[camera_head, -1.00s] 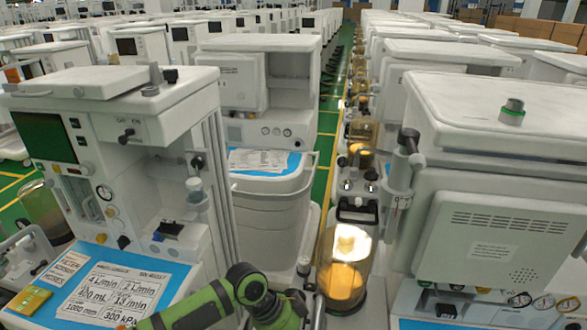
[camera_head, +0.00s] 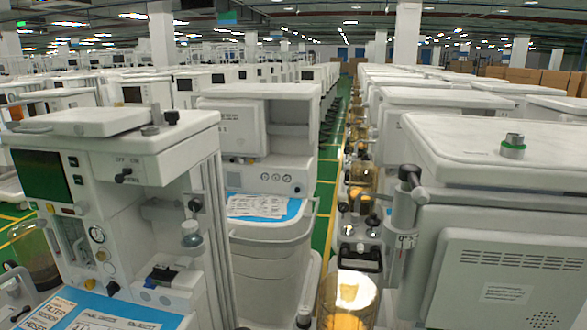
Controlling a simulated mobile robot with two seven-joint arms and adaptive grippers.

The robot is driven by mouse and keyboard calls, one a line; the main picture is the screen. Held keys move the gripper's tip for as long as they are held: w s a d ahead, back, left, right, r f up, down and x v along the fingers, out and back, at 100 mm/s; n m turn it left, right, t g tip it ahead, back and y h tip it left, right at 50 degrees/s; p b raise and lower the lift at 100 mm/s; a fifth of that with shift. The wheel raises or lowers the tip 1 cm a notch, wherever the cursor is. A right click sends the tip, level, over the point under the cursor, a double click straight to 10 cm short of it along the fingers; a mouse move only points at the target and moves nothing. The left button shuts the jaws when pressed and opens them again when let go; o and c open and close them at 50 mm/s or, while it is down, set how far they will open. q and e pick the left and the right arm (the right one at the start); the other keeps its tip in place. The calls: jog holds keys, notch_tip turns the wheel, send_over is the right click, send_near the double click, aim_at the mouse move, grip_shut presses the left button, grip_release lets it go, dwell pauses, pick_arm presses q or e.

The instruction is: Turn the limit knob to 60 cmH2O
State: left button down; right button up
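I cannot tell which control is the limit knob; no label naming it can be read. The near white anaesthesia cart (camera_head: 140,215) at left has a dark screen (camera_head: 40,174), a round gauge (camera_head: 97,235) and a black knob (camera_head: 112,288) low on its front. A black lever switch (camera_head: 123,176) sits under the ON/OFF marking. On the near right cart (camera_head: 490,220), a black knob (camera_head: 410,174) tops a clear cylinder (camera_head: 402,240) with small markings too fine to read. Neither of my grippers is in view.
A blue sheet with printed cards (camera_head: 80,312) lies on the left cart's worktop. An amber bellows dome (camera_head: 346,300) stands between the near carts. Another cart (camera_head: 265,200) stands behind. A green floor aisle (camera_head: 328,165) runs back between rows of carts.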

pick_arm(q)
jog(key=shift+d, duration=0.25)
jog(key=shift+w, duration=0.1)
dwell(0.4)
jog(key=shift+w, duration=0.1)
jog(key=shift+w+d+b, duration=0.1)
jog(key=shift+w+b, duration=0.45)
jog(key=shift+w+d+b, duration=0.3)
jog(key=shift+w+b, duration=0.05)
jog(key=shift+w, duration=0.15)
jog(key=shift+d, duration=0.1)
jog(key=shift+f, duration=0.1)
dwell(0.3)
